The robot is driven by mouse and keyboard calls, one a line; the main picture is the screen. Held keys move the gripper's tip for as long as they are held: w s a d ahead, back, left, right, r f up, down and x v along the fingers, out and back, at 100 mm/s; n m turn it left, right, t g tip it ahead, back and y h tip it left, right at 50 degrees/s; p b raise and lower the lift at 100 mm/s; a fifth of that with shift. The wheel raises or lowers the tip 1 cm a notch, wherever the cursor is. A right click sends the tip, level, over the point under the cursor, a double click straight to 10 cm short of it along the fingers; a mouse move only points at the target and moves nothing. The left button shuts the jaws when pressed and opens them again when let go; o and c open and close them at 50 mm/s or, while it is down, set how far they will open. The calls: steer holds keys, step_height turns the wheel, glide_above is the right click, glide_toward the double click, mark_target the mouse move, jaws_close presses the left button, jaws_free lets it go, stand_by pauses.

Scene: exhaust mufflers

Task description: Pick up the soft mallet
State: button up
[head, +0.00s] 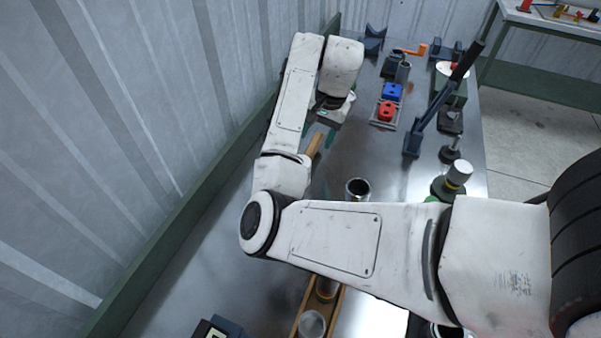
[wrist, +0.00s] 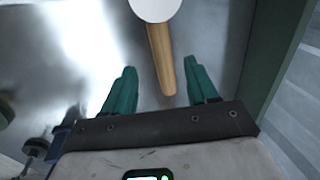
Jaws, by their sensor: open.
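The soft mallet lies on the metal bench, with a white round head (wrist: 155,8) and a wooden handle (wrist: 161,58) in the wrist view. In the head view only part of the handle (head: 315,144) shows below my gripper; the head is hidden behind my arm. My gripper (wrist: 157,75) is open and points down, with green fingers on either side of the handle. The handle's end lies between the fingers, nearer the right one. I see no contact, and the height above the bench is hard to tell.
A green wall ledge (wrist: 275,55) runs close on the right in the wrist view. Bare bench surrounds the handle.

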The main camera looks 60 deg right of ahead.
mark_target(311, 148)
steer(key=shift+w+a+f, duration=0.1)
steer(key=shift+w+f, duration=0.2)
steer(key=shift+f, duration=0.9)
steer(key=shift+w+d+f, duration=0.1)
steer(key=shift+w+f, duration=0.25)
steer(key=shift+f, duration=0.9)
steer(key=shift+w+a+f, duration=0.1)
steer(key=shift+w+f, duration=0.2)
steer(key=shift+f, duration=0.9)
steer(key=c, duration=1)
